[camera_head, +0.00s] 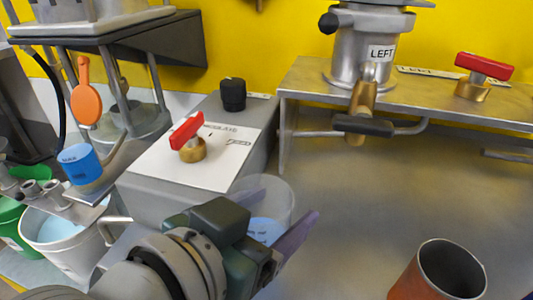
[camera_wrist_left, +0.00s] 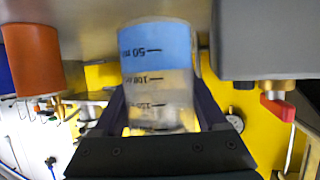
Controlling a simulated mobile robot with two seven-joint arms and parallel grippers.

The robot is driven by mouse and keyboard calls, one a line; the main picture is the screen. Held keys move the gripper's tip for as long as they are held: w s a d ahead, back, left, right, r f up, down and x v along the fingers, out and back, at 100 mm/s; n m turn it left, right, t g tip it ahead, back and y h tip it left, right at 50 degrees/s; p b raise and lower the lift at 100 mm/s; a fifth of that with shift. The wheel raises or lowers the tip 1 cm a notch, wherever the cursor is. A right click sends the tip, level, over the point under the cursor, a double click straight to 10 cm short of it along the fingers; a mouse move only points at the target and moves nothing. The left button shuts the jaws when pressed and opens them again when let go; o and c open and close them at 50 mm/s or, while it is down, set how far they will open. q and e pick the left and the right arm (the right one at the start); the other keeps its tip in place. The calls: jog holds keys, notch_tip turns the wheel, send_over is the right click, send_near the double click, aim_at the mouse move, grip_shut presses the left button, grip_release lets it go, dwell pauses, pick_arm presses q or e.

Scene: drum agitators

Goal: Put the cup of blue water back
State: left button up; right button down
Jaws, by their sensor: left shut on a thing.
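The cup of blue water (camera_head: 265,195) is clear, with pale blue liquid in its lower part. It also shows in the left wrist view (camera_wrist_left: 158,75), upside down, with printed measuring marks. My left gripper (camera_head: 275,222) is shut on the cup, with a finger on either side. The cup is beside the grey box at the left edge of the metal table; whether its bottom touches anything I cannot tell. The gripper body hides part of its lower side. My right gripper is not in view.
A rust-brown cup (camera_head: 437,272) stands at the table's front right. A grey box (camera_head: 175,190) with a red-handled valve (camera_head: 187,135) is left of my held cup. A machine marked LEFT (camera_head: 365,55) stands behind. A white bucket (camera_head: 62,240) is at far left. The table's middle is clear.

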pick_arm(q)
jog(key=shift+f+b, duration=0.65)
jog(key=shift+f, duration=1.15)
jog(key=shift+f, duration=0.1)
jog(key=o, duration=1.3)
jog(key=shift+c, duration=0.2)
jog(key=shift+r, duration=0.25)
jog(key=p+v, duration=0.3)
jog(key=v, duration=0.9)
jog(key=s+a+f+n+g+y, duration=0.2)
jog(key=s+a+n+g+y, duration=0.3)
jog(key=a, duration=0.8)
jog(key=s+g+y, duration=0.2)
jog(key=s, duration=0.2)
jog(key=shift+a+f+y, duration=0.4)
